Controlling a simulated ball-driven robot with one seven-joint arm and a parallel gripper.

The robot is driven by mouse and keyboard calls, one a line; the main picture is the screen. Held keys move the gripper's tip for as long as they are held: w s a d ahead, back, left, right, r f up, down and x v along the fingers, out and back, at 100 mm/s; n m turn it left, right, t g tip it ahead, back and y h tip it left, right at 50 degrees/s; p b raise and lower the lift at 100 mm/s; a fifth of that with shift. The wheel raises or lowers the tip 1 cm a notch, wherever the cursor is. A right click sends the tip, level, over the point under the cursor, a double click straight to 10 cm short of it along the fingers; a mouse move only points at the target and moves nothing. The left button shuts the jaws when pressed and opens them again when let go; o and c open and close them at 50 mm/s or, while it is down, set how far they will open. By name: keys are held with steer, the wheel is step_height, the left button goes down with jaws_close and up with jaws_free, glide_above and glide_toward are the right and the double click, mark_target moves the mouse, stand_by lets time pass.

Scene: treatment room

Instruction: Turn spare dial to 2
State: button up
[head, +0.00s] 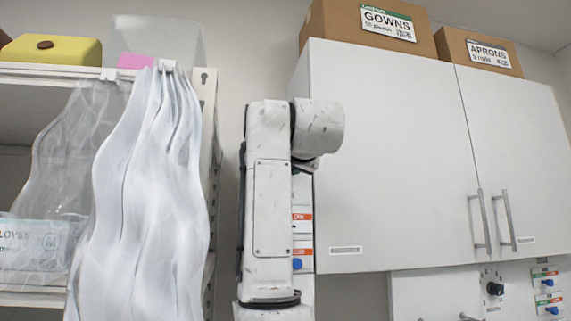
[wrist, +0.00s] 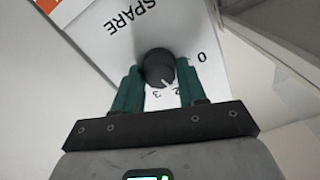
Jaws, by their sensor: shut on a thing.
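In the wrist view the spare dial (wrist: 158,66) is a round black knob on a white plate. The word SPARE (wrist: 132,17) appears upside down above it, with the figures 0, 2 and 3 around its right and lower side. A white mark on the knob's lower edge points down toward the 2 and 3; I cannot tell exactly which. My gripper (wrist: 160,73) has two green fingers, one on each side of the dial, and is shut on it. In the head view my arm hides the gripper and I cannot make out the spare dial.
White wall cabinets (head: 390,150) stand right of my arm, with boxes on top. Another black dial (head: 494,288) is on the panel below them. A shelf with hanging clear and white sheets (head: 150,200) is at left. Orange-labelled plates (head: 302,218) show beside my arm.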

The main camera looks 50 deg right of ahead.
steer(key=shift+m, duration=1.5)
steer(key=o, duration=1)
steer(key=b+v, duration=0.4)
steer(key=v, duration=0.6)
steer(key=shift+s+a, duration=0.25)
steer(key=shift+s, duration=0.1)
steer(key=shift+f, duration=0.1)
